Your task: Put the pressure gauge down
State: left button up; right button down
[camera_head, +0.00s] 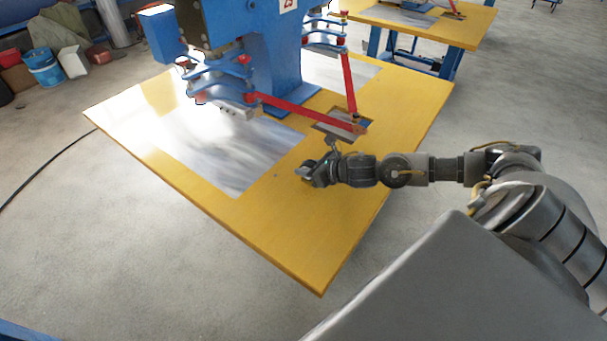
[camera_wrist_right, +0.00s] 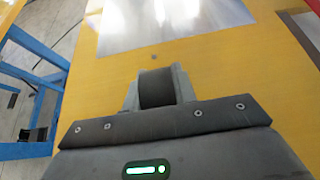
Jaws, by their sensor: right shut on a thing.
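My right gripper (camera_head: 312,174) is low over the yellow table (camera_head: 270,240), right of the large metal sheet. In the right wrist view its two grey fingers (camera_wrist_right: 157,90) are shut on a dark, rounded thing, which I take to be the pressure gauge (camera_wrist_right: 157,87). The gauge's face does not show, and in the head view it is mostly hidden by the gripper. I cannot tell whether it touches the table top. My left gripper is not in view.
A shiny metal sheet (camera_head: 225,155) lies on the table. A blue machine (camera_head: 255,50) with red levers (camera_head: 300,110) stands at the back. A small framed plate (camera_head: 338,124) is close behind my gripper. The yellow surface in front is clear to the edge.

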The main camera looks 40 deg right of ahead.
jog(key=shift+w+a+f+b, duration=0.2)
jog(key=shift+f+b, duration=0.5)
jog(key=shift+f, duration=0.25)
jog(key=shift+w+a+f+b, duration=0.1)
jog(key=shift+w+f+b, duration=0.05)
jog(key=shift+f+b, duration=0.65)
jog(key=shift+f, duration=0.35)
jog(key=c, duration=1.3)
grip_release()
jog(key=shift+o, duration=0.9)
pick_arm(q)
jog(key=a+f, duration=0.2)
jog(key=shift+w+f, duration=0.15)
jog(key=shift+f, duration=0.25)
